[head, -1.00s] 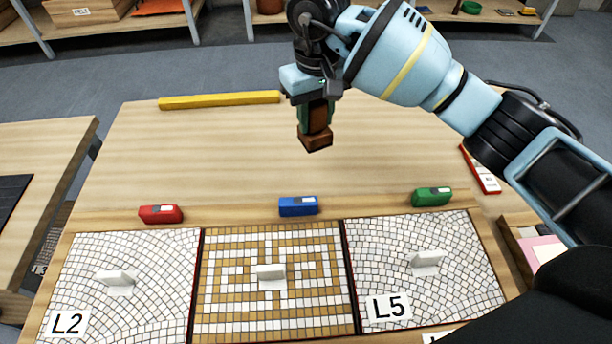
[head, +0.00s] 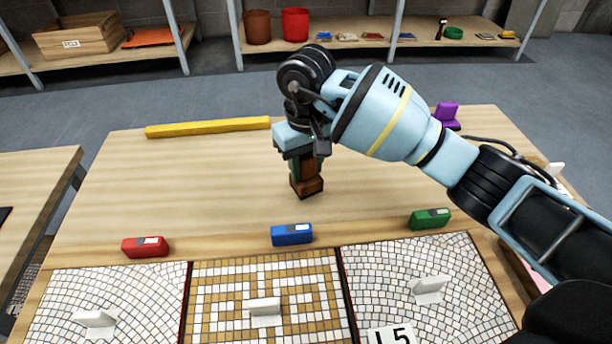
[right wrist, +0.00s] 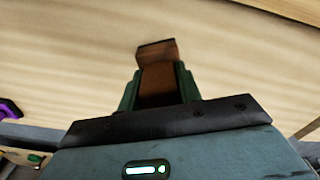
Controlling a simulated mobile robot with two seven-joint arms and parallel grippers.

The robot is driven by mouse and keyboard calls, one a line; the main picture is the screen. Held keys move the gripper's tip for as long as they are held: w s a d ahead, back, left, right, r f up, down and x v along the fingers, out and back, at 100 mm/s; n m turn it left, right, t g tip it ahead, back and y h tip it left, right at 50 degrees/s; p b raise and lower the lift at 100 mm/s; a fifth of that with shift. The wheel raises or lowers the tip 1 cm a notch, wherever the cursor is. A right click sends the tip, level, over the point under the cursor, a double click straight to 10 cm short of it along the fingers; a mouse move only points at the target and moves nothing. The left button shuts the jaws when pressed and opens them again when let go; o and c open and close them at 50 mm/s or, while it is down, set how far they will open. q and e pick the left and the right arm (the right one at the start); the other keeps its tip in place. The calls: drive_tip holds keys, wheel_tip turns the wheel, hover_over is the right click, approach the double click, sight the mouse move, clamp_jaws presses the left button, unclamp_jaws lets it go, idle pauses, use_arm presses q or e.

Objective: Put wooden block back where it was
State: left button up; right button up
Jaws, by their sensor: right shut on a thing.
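The wooden block (head: 307,187) is dark brown and hangs below my right gripper (head: 305,165) in the head view, over the middle of the light wood table (head: 210,185). My right gripper is shut on it. In the right wrist view the block (right wrist: 158,75) sits between the green fingers of the gripper (right wrist: 160,88), with its end sticking out past them. I cannot tell whether the block touches the table. My left gripper is not in view.
Red (head: 145,247), blue (head: 291,235) and green (head: 430,219) blocks stand behind three mosaic panels (head: 235,275) with white handles. A yellow bar (head: 207,127) lies at the table's back edge. A purple object (head: 447,115) is at the back right. The table left of the gripper is clear.

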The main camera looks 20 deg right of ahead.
sight(306, 178)
drive_tip(key=shift+f+b, duration=0.4)
drive_tip(key=shift+f, duration=1.2)
drive_tip(key=shift+f, duration=0.1)
drive_tip(key=o, duration=1)
wheel_tip(306, 178, up, 12)
drive_tip(key=p, duration=0.3)
